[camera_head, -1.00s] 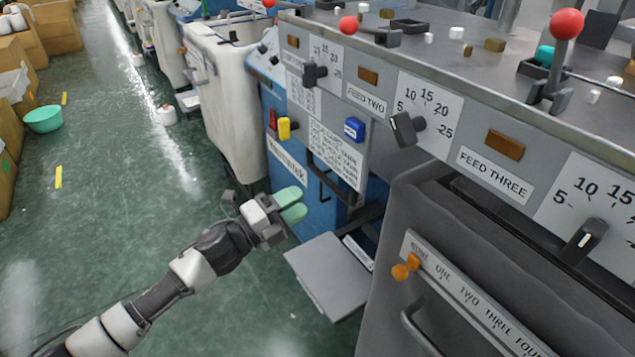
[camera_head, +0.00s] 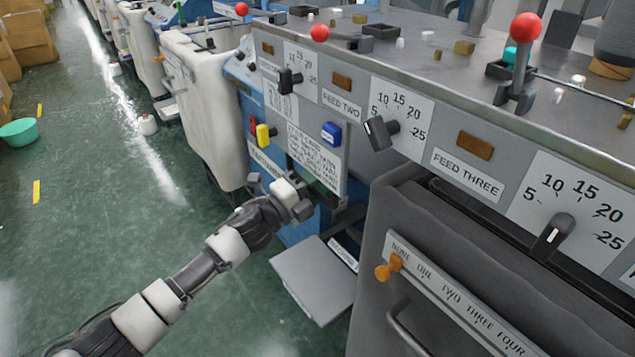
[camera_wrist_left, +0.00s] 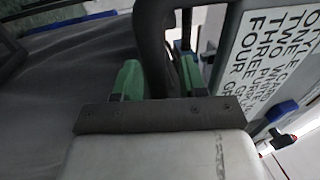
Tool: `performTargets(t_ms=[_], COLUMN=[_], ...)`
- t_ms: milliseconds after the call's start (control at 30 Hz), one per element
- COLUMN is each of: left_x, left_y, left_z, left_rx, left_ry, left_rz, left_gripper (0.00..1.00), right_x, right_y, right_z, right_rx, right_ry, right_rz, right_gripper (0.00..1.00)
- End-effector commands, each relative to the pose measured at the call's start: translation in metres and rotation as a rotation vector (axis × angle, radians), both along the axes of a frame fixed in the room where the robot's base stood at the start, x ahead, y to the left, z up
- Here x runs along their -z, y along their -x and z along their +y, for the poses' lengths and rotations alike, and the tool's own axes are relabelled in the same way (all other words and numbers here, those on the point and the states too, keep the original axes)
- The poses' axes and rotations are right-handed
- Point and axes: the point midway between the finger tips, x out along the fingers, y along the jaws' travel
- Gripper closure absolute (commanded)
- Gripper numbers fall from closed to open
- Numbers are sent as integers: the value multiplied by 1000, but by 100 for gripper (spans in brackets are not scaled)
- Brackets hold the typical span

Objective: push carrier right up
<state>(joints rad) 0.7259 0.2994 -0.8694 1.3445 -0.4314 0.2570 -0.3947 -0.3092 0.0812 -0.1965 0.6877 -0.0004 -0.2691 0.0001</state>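My left gripper (camera_head: 306,204) is at the front of the blue machine section (camera_head: 300,232), below a white text label (camera_head: 314,158). In the left wrist view its green fingers (camera_wrist_left: 162,82) are apart, one on each side of a dark upright bar (camera_wrist_left: 155,40). Small gaps seem to show beside the bar, and I cannot tell if a finger touches it. In the head view the fingertips are mostly hidden. No part is clearly marked as the carrier. My right gripper is out of view.
A grey plate (camera_head: 314,282) juts out low below my left gripper. A dark grey cabinet (camera_head: 375,225) with an orange knob (camera_head: 388,268) stands to the right. Dials and red-ball levers (camera_head: 526,27) line the machine above. The green floor on the left is mostly clear.

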Motion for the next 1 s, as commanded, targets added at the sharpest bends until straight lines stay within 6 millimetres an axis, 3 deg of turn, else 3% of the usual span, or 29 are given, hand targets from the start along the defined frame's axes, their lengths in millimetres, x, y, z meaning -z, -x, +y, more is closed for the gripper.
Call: performTargets(t_ms=[33, 267, 667, 733, 1000], left_x=[0, 0, -4, -8, -38], left_y=[0, 0, 0, 0, -1], left_z=[0, 0, 1, 1, 1], left_rx=[0, 0, -1, -1, -1], left_ry=[0, 0, -1, 0, 4], left_rz=[0, 0, 1, 0, -4], left_gripper=[66, 100, 100, 100, 100], right_x=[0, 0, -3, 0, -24], right_y=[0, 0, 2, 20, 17], right_z=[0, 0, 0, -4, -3], right_rx=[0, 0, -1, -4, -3], right_ry=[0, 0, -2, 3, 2], right_rz=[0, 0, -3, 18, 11], right_gripper=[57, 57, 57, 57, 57])
